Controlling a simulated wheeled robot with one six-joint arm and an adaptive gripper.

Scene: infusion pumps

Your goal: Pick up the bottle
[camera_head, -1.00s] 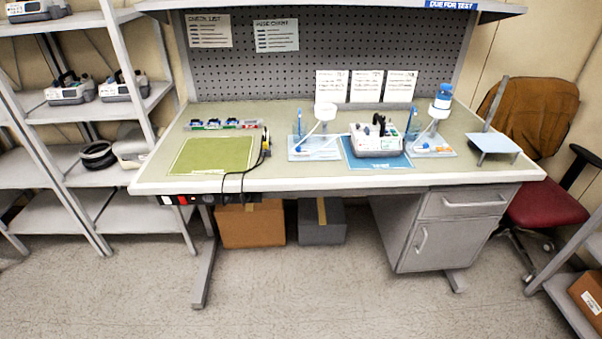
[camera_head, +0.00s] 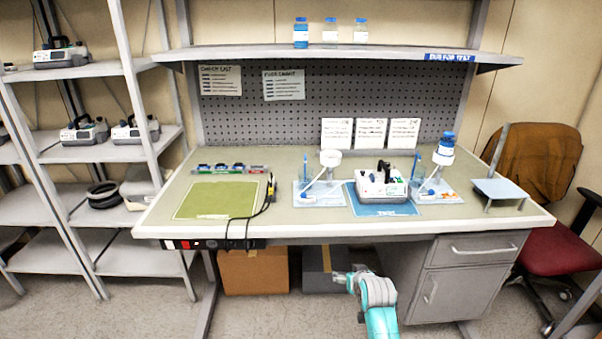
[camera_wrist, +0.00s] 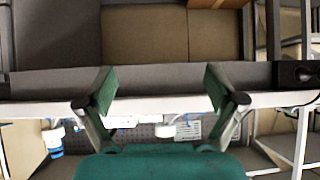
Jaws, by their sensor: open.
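Three small bottles with blue caps stand upright on the upper shelf: a blue bottle (camera_head: 301,33) at the left, a pale bottle (camera_head: 330,33) in the middle and another pale one (camera_head: 360,33) at the right. A larger blue-and-white bottle (camera_head: 444,150) sits tilted on a stand at the right of the bench; it seems to show in the wrist view (camera_wrist: 54,142). Which bottle is meant, I cannot tell. My gripper (camera_wrist: 160,88) is open and empty, in front of the bench edge and away from every bottle. My arm rises low in the head view.
The bench (camera_head: 270,215) holds a green mat (camera_head: 216,200), black cables, a pump (camera_head: 380,185) on a blue mat, and a second stand (camera_head: 322,190). Storage racks (camera_head: 68,150) stand left, a chair (camera_head: 540,190) right. The upper shelf (camera_head: 390,56) overhangs the bench.

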